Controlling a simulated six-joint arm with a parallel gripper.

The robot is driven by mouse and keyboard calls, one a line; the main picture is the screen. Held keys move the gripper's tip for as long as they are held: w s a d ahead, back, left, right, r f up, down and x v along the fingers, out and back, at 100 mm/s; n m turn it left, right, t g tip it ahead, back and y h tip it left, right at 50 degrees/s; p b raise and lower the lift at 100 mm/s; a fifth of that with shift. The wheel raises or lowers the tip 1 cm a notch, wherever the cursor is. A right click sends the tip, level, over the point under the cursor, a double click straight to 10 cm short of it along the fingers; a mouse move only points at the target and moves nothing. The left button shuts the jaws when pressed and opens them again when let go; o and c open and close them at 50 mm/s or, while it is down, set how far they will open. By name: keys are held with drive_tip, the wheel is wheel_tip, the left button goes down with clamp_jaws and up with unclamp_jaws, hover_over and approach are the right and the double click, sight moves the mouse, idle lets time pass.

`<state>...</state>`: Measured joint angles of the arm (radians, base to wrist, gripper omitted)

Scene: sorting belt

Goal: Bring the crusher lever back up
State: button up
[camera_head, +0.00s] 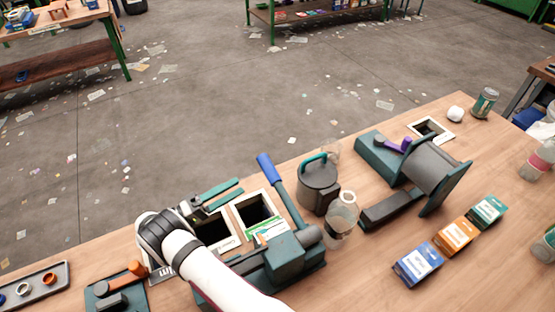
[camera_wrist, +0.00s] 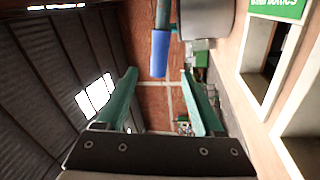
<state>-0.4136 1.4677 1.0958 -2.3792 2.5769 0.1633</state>
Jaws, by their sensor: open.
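The crusher (camera_head: 285,257) is a teal machine on the near part of the bench. Its lever is a grey-teal shaft (camera_head: 284,200) with a blue handle (camera_head: 266,168), slanting from the pivot away to the upper left. My gripper (camera_head: 240,187) is open and empty, just left of the blue handle, with its teal fingers pointing toward it. In the wrist view, the blue handle (camera_wrist: 160,52) shows ahead, in line with the gap between the two spread fingers (camera_wrist: 158,76). No finger visibly touches it. My forearm hides part of the crusher's left side.
Bench openings (camera_head: 240,221) lie beneath and beside my gripper. A grey canister (camera_head: 318,183) and a clear bottle (camera_head: 341,220) stand right of the lever. A roller machine with a purple crank (camera_head: 406,145) and several small boxes (camera_head: 456,236) are farther right.

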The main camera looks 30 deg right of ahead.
drive_tip(key=x, duration=1.4)
drive_tip(key=shift+d, duration=0.1)
clamp_jaws()
idle(0.7)
